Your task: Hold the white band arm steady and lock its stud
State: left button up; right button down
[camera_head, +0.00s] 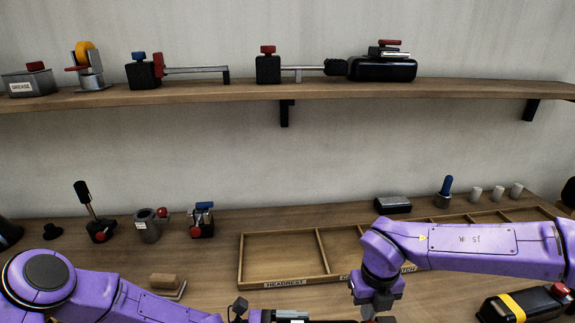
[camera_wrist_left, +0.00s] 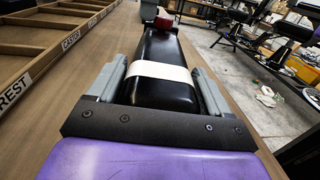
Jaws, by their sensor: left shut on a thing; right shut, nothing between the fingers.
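The white band arm, a long black padded bar with a white band (camera_wrist_left: 160,70), lies between the fingers of my left gripper (camera_wrist_left: 160,88) in the left wrist view. The grey fingers are shut on its sides. A red part (camera_wrist_left: 163,22) shows at its far end; whether this is the stud is unclear. In the head view my left gripper (camera_head: 275,316) is at the bottom edge, mostly cut off, with a dark strip to its right. My right gripper (camera_head: 376,306) points down near that strip, its fingertips cut off by the frame edge. It is shut and empty.
A divided wooden tray (camera_head: 285,262) labelled HEADREST lies behind the grippers. A yellow-banded black arm (camera_head: 522,304) with a red knob lies at the right. A brown block (camera_head: 165,281) stands at the left. Several fittings line the back, and a shelf (camera_head: 220,95) runs above.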

pick_arm(q)
jog(key=shift+w+a, duration=0.15)
jog(key=shift+w, duration=0.05)
jog(key=shift+s, duration=0.1)
jog(key=shift+f, duration=0.1)
pick_arm(e)
notch_tip(320, 180, up, 6)
jog(key=shift+w, duration=0.3)
